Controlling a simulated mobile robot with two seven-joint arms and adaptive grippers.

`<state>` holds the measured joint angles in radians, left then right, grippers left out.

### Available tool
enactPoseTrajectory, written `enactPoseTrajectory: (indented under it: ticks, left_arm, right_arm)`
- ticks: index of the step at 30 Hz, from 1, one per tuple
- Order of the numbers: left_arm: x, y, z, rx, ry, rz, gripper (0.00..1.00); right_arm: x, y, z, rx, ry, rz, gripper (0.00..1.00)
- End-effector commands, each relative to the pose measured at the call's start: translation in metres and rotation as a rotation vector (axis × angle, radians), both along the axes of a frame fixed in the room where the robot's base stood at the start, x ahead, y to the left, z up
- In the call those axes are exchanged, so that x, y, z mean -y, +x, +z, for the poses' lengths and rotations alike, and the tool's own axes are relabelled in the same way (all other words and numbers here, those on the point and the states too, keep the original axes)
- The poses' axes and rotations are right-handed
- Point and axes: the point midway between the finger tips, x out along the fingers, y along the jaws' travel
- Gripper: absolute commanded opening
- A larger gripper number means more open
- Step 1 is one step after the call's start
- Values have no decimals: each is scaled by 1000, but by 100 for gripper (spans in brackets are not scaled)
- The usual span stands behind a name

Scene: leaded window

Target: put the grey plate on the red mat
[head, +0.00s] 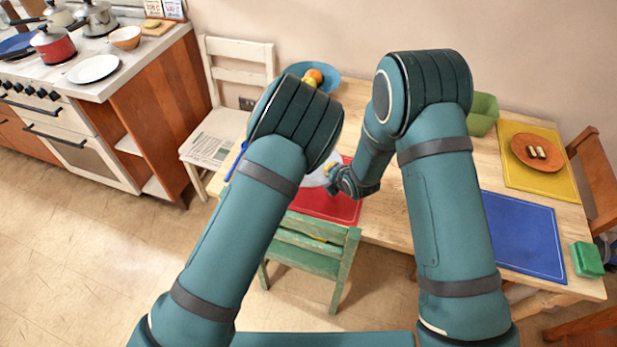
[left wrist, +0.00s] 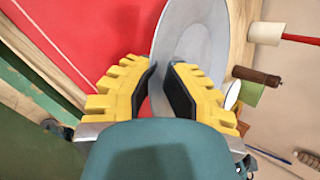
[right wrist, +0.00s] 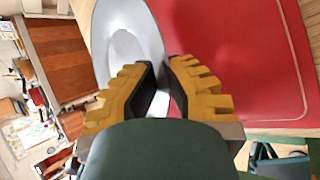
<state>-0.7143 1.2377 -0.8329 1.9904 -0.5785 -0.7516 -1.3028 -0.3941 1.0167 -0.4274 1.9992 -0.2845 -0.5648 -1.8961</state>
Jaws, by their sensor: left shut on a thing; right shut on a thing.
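The grey plate (head: 317,177) is mostly hidden by my arms in the head view. It shows in the left wrist view (left wrist: 197,38) and the right wrist view (right wrist: 125,28). My left gripper (left wrist: 163,68) is shut on one side of its rim. My right gripper (right wrist: 162,65) is shut on another part of the rim; it also shows in the head view (head: 331,184). The red mat (head: 325,206) lies at the table's front edge. The plate overlaps part of the mat in both wrist views; I cannot tell whether they touch.
A green chair (head: 308,256) stands close in front of the mat.

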Motion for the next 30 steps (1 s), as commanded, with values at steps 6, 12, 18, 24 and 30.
enactPoseTrajectory:
  ticks: [6,12,18,24,30]
  left_arm:
    - [4,0,0,2,-3,-8,0]
    - [4,0,-5,2,-2,-8,0]
    - [4,0,-14,2,-3,-8,0]
    - [3,0,-24,2,-2,-8,0]
    - [4,0,-34,2,-3,-8,0]
  right_arm:
    - [-4,0,1,3,3,7,0]
    - [-4,0,-4,3,3,7,0]
    - [-4,0,-14,3,3,7,0]
    - [-4,0,-24,3,3,7,0]
    - [-4,0,-34,3,3,7,0]
